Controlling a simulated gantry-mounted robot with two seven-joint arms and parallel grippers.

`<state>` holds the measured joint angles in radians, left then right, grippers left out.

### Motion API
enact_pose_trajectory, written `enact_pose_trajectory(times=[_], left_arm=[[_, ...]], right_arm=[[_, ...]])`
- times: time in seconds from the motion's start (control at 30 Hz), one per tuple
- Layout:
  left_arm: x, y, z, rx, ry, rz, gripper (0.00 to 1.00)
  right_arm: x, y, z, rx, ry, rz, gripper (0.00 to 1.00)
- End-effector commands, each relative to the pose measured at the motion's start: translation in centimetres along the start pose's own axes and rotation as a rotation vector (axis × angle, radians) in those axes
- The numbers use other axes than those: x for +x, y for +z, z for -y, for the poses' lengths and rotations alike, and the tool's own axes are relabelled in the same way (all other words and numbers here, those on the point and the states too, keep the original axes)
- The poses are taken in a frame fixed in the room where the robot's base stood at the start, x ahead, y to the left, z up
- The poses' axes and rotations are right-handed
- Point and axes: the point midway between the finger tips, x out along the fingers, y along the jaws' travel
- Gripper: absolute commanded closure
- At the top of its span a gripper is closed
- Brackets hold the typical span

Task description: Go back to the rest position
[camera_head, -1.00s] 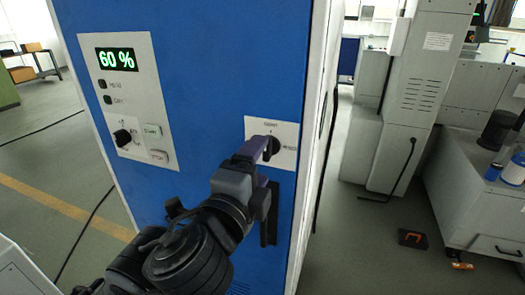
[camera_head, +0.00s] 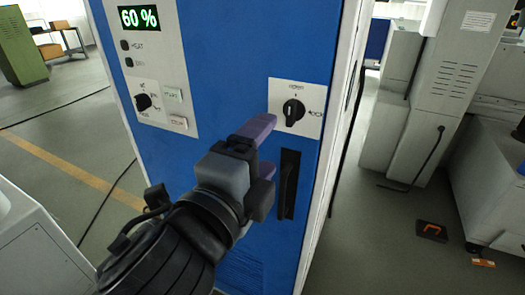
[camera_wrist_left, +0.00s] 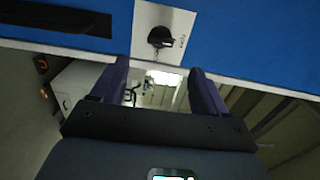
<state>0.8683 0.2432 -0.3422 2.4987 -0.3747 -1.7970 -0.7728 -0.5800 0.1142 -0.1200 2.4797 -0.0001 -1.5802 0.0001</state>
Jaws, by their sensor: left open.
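My left gripper (camera_head: 262,150) is in front of the blue cabinet (camera_head: 245,45), below and left of a black rotary knob (camera_head: 293,112) on a white plate. Its purple fingers are apart and empty. In the left wrist view, the left gripper (camera_wrist_left: 158,85) shows two separated fingers with nothing between them. The knob (camera_wrist_left: 160,37) is beyond the fingertips there, clear of them. My right gripper is not seen in either view.
A control panel (camera_head: 155,60) reads 60 % and carries a second knob (camera_head: 143,102) and buttons. A black vertical handle (camera_head: 288,185) is beside my gripper. Grey machines (camera_head: 440,90) stand at right. An orange-marked dark object (camera_head: 432,231) lies on the floor.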

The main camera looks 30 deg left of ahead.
Motion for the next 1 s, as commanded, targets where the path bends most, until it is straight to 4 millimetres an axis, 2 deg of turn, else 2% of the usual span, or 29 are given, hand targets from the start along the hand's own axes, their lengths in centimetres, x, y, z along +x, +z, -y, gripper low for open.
enact_pose_trajectory(times=[0.37, 0.47, 0.53, 0.67, 0.77, 0.87, 1.0], left_arm=[[0.1, 0.0, -0.1, 0.000, 0.006, 0.000, 0.26], [0.5, 0.0, -1.1, 0.002, 0.039, 0.001, 0.26], [0.9, -0.1, -2.5, 0.002, 0.083, 0.000, 0.26], [1.6, 0.0, -6.7, -0.002, 0.216, 0.001, 0.26], [1.7, 0.3, -11.1, -0.014, 0.353, 0.008, 0.26], [1.0, 0.8, -15.9, -0.042, 0.504, 0.021, 0.26], [-1.4, 1.6, -22.3, -0.112, 0.709, 0.052, 0.26]], right_arm=[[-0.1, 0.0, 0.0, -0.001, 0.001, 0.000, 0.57], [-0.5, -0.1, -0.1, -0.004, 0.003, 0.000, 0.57], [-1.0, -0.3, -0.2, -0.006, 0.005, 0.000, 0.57], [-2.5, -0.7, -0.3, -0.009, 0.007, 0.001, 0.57], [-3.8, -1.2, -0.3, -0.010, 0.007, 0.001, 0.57], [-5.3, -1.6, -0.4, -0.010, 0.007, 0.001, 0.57], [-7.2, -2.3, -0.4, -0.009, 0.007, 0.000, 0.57]])
